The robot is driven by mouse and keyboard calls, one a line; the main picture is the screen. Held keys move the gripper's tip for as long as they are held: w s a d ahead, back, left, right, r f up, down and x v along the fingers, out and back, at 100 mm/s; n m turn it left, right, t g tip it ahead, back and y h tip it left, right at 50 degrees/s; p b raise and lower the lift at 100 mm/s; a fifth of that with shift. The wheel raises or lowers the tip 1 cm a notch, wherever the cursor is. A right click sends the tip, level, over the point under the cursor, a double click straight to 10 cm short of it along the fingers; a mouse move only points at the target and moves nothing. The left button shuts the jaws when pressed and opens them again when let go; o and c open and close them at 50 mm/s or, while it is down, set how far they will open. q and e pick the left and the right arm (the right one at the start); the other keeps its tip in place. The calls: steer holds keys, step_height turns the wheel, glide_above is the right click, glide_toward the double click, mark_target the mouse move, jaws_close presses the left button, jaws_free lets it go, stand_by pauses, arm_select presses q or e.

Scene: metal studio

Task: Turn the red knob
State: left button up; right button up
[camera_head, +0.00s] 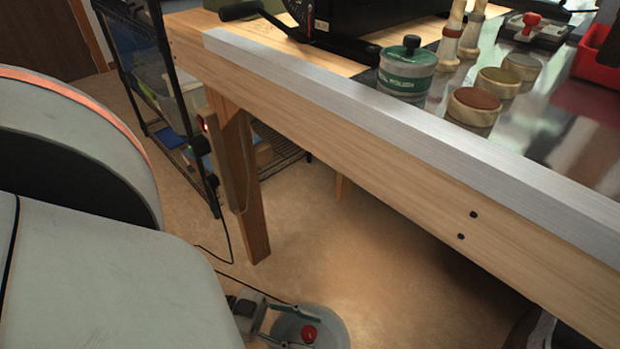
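A small red knob (531,20) sits on top of a dark and grey device (538,32) on the bench at the upper right. The large rounded grey parts at the left look like my own arm, close to the camera. At the bottom edge, a mechanism that looks like my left gripper (248,316) hangs low over the floor, well away from the red knob. It is small and cut off by the frame, so its opening is unclear. My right gripper is not recognisable in view.
The wooden bench (400,170) with its metal edge strip (420,130) crosses the view. A green tin (407,70), several round-lidded containers, a black machine (370,18) and a red bin (598,70) stand on it. A shelf rack is behind; floor below is open.

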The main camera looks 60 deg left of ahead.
arm_select(q)
steer(key=shift+w+d, duration=0.3)
steer(key=c, duration=1.1)
